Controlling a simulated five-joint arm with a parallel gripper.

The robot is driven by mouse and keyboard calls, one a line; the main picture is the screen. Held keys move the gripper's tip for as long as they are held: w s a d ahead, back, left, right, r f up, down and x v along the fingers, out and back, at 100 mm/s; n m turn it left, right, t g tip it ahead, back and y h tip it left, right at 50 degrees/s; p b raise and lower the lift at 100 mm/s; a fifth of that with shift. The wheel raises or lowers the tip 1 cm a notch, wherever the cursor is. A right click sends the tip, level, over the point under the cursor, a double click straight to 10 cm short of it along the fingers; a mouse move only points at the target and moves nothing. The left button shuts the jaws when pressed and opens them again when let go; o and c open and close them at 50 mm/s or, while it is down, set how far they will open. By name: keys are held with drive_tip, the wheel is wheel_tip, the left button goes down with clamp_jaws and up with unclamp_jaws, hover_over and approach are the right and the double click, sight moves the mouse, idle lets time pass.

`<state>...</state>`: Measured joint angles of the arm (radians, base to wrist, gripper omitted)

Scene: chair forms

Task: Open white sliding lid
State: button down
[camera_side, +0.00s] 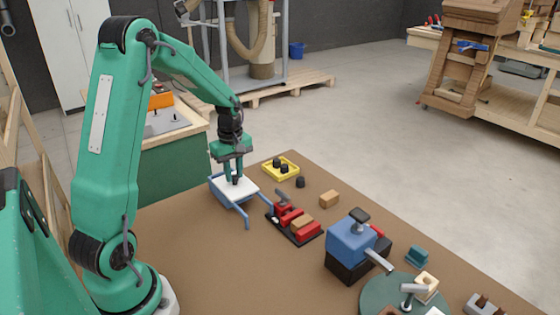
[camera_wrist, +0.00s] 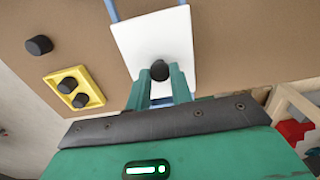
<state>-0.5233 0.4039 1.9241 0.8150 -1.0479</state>
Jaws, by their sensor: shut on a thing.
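The white sliding lid (camera_side: 240,191) lies on a blue frame with two rails (camera_side: 243,213) at the far left of the brown table. A dark round knob (camera_wrist: 160,70) stands up from the lid, which also shows in the wrist view (camera_wrist: 145,38). My gripper (camera_side: 234,178) points down over the lid and is shut on the knob. In the wrist view the green fingers (camera_wrist: 161,85) reach to the knob from both sides. What lies under the lid is hidden.
A yellow tray (camera_side: 271,174) with black knobs stands right of the lid, a loose black knob (camera_side: 300,182) beside it. A red clamp-like fixture (camera_side: 285,214) is close in front. A wooden block (camera_side: 329,199) and a blue machine (camera_side: 352,240) stand further right. Bare table lies front left.

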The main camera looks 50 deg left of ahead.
drive_tip(key=d, duration=0.6)
drive_tip(key=shift+d, duration=0.3)
drive_tip(key=c, duration=1.2)
unclamp_jaws()
drive_tip(key=shift+c, duration=0.2)
wheel_tip(320, 180, up, 8)
